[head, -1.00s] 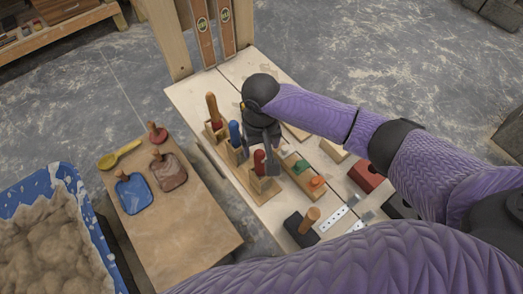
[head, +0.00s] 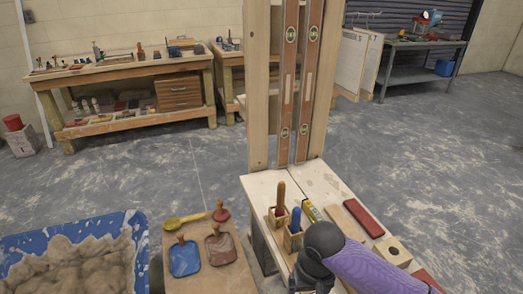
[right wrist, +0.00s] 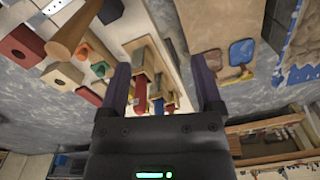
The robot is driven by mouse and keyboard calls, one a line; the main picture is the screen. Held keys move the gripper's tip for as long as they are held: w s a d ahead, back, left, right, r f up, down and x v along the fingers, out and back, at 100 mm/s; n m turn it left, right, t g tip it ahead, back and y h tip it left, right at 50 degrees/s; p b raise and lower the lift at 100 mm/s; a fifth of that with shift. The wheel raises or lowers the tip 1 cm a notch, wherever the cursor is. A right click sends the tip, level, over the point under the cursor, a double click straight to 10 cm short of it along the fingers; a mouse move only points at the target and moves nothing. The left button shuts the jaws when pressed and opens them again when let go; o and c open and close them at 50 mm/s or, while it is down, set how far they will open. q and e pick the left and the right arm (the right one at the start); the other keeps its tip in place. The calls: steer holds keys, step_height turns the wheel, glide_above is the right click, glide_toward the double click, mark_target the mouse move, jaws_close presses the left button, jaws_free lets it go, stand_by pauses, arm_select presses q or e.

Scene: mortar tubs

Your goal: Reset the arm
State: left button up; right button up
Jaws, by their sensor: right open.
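My right arm in its purple sleeve (head: 375,268) reaches over the tool bench (head: 258,188) from the lower right in the head view. Its dark wrist is beside the tool holders, and the fingertips are cut off or hidden there. In the right wrist view my right gripper (right wrist: 163,88) has its two fingers wide apart with nothing held between them. Red-handled tools (right wrist: 141,92) show beyond the gap, apparently in wooden holders. In the head view an orange-handled tool (head: 281,197) and a blue-handled tool (head: 295,220) stand in holders. My left gripper is out of view.
A blue tub (head: 145,240) of mortar is at lower left. Two levels (head: 287,90) stand on an upright behind the bench. Open floor surrounds these.

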steer(key=s+a+f+n+t+y, duration=0.1)
steer(key=s+a+n+y, duration=0.15)
steer(key=s+a, duration=0.35)
steer(key=s+d+r+m+t+h, duration=0.1)
steer(key=s+d+t+h, duration=0.1)
steer(key=s+d, duration=0.9)
step_height(320, 180, down, 19)
steer(key=s+d+g, duration=0.1)
steer(key=s, duration=0.1)
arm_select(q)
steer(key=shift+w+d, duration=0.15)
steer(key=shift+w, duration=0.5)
arm_select(e)
steer(key=s+d+f+g, duration=0.1)
steer(key=s+d+f, duration=0.2)
steer(key=s+f, duration=0.6)
steer(key=s+h, duration=0.1)
steer(key=s, duration=0.2)
steer(key=shift+s+f, duration=0.15)
steer(key=shift+s, duration=0.25)
